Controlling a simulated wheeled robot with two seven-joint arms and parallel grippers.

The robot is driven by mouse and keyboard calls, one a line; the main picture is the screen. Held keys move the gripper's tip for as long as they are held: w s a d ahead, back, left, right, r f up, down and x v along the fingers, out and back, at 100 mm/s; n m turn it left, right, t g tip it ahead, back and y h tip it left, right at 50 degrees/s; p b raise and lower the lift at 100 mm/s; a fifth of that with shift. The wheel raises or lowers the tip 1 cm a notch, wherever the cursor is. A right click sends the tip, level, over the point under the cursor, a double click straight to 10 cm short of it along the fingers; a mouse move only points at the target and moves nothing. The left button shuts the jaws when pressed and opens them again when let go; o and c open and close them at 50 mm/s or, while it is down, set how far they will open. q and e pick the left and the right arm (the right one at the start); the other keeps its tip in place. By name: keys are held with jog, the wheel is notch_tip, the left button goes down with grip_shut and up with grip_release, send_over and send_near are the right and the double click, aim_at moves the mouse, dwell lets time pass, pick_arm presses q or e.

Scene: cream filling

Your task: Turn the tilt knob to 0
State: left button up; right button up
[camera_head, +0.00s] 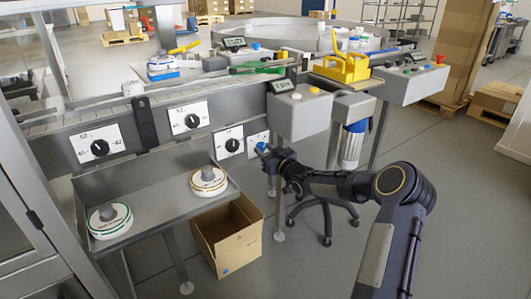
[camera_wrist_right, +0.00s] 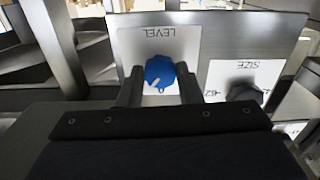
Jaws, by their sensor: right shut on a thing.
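My right gripper (camera_head: 268,157) reaches the blue knob (camera_head: 261,147) at the right end of the row of dial plates. In the right wrist view, the gripper (camera_wrist_right: 157,88) has one finger on each side of the blue knob (camera_wrist_right: 160,71) and is shut on it. The plate (camera_wrist_right: 185,42) behind it reads LEVEL, upside down in this view. The knob's white mark points down and slightly left, close to a 0 at the plate's lower edge. No plate legibly reads tilt. My left gripper is out of view.
A black knob (camera_wrist_right: 244,93) on a plate reading SIZE sits close beside my right finger. Other black knobs (camera_head: 100,148) (camera_head: 192,120) are farther left. A grey control box (camera_head: 298,118) is above right of the gripper. A cardboard box (camera_head: 227,235) stands below.

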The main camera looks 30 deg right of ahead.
jog(key=n+b, duration=0.3)
jog(key=shift+f+n+b, duration=0.2)
jog(key=shift+n+b, duration=0.1)
jog(key=shift+r+n+b, duration=0.15)
jog(key=shift+n+b, duration=1.35)
jog(key=shift+n, duration=0.5)
jog(key=o, duration=1)
jog(key=shift+r, duration=0.1)
jog(key=s, duration=0.2)
jog(key=s+p, duration=0.1)
jog(key=s, duration=0.4)
jog(key=shift+s+d, duration=0.35)
jog(key=shift+s, duration=0.05)
